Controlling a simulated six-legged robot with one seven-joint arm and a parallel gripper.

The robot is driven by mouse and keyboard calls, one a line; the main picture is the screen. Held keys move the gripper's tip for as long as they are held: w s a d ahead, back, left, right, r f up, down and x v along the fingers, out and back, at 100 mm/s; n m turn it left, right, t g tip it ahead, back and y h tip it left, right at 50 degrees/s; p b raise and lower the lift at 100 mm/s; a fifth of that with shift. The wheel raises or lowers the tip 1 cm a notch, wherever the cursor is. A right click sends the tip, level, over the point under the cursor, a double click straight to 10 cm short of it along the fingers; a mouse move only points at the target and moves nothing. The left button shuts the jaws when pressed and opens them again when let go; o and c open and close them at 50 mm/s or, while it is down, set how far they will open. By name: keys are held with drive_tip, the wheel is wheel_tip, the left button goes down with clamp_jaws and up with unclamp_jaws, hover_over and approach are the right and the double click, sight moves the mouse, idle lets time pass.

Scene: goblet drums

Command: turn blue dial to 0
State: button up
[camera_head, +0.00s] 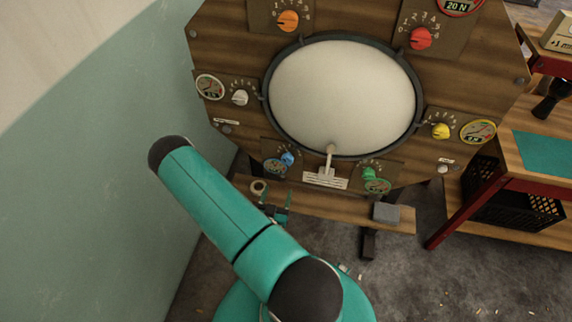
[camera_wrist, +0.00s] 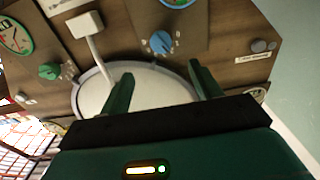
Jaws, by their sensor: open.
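The blue dial (camera_head: 287,158) is on a small panel at the lower left of the wooden drum board, beside a round gauge (camera_head: 277,167). In the wrist view the blue dial (camera_wrist: 160,42) lies just beyond the fingertips, roughly centred between them, with pale marks around it. Its numbers are too small to read, so I cannot tell its setting. My gripper (camera_head: 276,196) is below the dial in the head view. Its two green fingers (camera_wrist: 160,74) are spread, empty and apart from the dial.
The white drumhead (camera_head: 342,88) fills the board's middle, with a beater (camera_head: 330,158) at its lower edge. Orange (camera_head: 288,20), red (camera_head: 421,38), white (camera_head: 240,97), yellow (camera_head: 440,131) and green (camera_head: 369,173) dials surround it. A wall stands left.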

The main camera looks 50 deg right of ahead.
sight(287, 162)
drive_tip(key=x, duration=1.3)
drive_tip(key=shift+w+d, duration=0.15)
drive_tip(key=c, duration=1)
drive_tip(key=shift+o, duration=0.2)
drive_tip(key=shift+n, duration=0.3)
drive_tip(key=n, duration=1.1)
drive_tip(key=shift+n, duration=0.3)
